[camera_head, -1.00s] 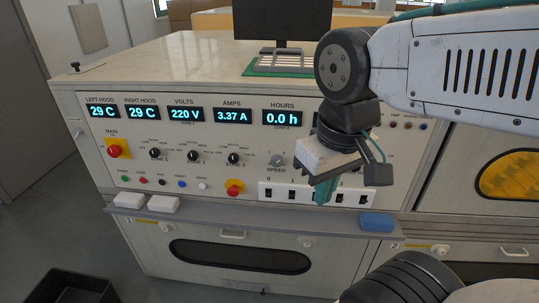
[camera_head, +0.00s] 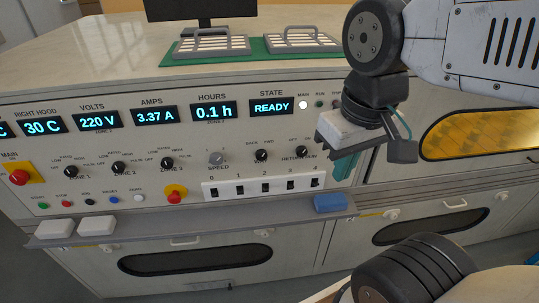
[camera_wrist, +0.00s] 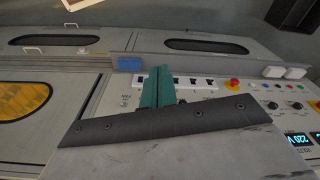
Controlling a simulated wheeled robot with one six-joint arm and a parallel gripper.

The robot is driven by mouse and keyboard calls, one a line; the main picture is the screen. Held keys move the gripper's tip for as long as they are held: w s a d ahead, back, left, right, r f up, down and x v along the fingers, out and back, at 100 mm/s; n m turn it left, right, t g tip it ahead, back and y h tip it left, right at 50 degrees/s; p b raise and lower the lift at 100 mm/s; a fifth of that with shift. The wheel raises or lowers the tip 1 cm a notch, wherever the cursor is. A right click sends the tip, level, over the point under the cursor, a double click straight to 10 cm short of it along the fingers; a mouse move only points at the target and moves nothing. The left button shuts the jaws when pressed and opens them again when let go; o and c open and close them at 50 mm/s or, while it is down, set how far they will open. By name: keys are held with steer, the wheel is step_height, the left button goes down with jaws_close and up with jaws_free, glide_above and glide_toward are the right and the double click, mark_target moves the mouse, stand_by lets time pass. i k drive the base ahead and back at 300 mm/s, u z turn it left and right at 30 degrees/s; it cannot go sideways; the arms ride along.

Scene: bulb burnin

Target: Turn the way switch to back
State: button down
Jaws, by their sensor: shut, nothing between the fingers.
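The way switch (camera_head: 261,155) is a small black rotary knob on the front panel, with BACK and FWD marked above it. Its small pointer is too fine to read surely. My gripper (camera_head: 343,167) is to the right of the knob, apart from it, past the similar return/run knob (camera_head: 301,153). Its teal fingers are shut and empty, pointing down in front of the panel. In the wrist view the shut fingers (camera_wrist: 157,87) stand before the panel, with the row of rocker switches beside them; I cannot make out the way switch there.
The white rocker strip (camera_head: 265,187) lies below the knobs. A ledge (camera_head: 190,228) juts out under the panel, bearing a blue block (camera_head: 329,203) and white blocks (camera_head: 97,224). A red emergency button (camera_head: 174,195) is farther left. The state display (camera_head: 271,107) reads READY.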

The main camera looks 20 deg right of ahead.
mark_target(261, 154)
steer(key=z, duration=1.8)
steer(key=k, duration=1.1)
steer(key=u, duration=1.75)
